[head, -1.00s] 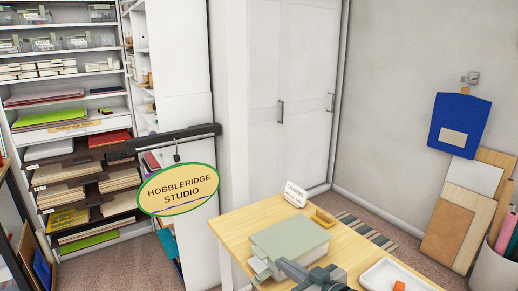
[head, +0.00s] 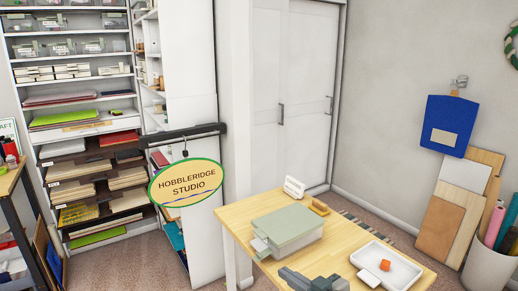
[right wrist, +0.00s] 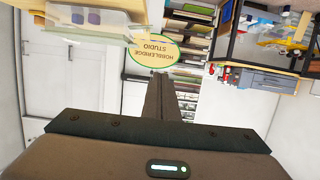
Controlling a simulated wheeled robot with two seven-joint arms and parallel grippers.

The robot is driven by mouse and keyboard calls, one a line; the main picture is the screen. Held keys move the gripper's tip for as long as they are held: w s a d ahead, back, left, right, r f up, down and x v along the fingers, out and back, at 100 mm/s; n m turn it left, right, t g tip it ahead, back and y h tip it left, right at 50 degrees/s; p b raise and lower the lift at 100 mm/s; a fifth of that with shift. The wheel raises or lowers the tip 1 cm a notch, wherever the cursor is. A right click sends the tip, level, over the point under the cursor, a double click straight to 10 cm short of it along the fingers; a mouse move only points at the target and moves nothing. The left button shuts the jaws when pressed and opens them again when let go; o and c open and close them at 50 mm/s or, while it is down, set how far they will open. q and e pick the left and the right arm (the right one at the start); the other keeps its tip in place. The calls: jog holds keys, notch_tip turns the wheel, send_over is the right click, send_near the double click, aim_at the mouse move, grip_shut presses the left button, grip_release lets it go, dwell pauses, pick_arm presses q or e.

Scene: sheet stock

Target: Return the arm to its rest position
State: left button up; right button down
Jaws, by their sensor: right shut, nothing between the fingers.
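My right gripper (head: 290,275) shows at the bottom edge of the head view, in front of the near part of the wooden table (head: 237,214). It is shut with nothing between its fingers. In the right wrist view, the closed fingers (right wrist: 162,92) point away from the camera, and the room appears upside down. The rest of the right arm is cut off by the frame. My left gripper is in neither view.
A hanging oval sign (head: 186,184) and shelves (head: 100,101) stand left. Boards lean right.

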jog(key=s+d+f+m+g+h, duration=0.1)
jog(key=s+d+f+g+h, duration=0.15)
jog(key=s+f, duration=0.55)
jog(key=s+d+f+m+g+h, duration=0.1)
jog(key=s+d+f+m+h, duration=0.1)
jog(key=s+d+f, duration=0.4)
jog(key=s+d+f+m+g+h, duration=0.1)
jog(key=s+d+f+g, duration=0.15)
jog(key=s, duration=0.55)
jog(key=s+d+f+g+h, duration=0.1)
jog(key=s+d+f, duration=0.1)
jog(key=s+f, duration=0.35)
jog(key=s+d+f+m+g+h, duration=0.1)
jog(key=s+d+f+g+h, duration=0.1)
jog(key=s, duration=0.7)
notch_tip(320, 180, down, 32)
jog(key=s+r+g+b, duration=0.1)
jog(key=s, duration=0.2)
jog(key=s+d+f+g+b, duration=0.1)
jog(key=s+d+f, duration=0.2)
jog(key=s+f, duration=1.4)
jog(key=shift+f+n+b, duration=0.15)
jog(key=shift+n+b, duration=0.15)
jog(key=shift+n, duration=0.1)
jog(key=shift+w, duration=0.1)
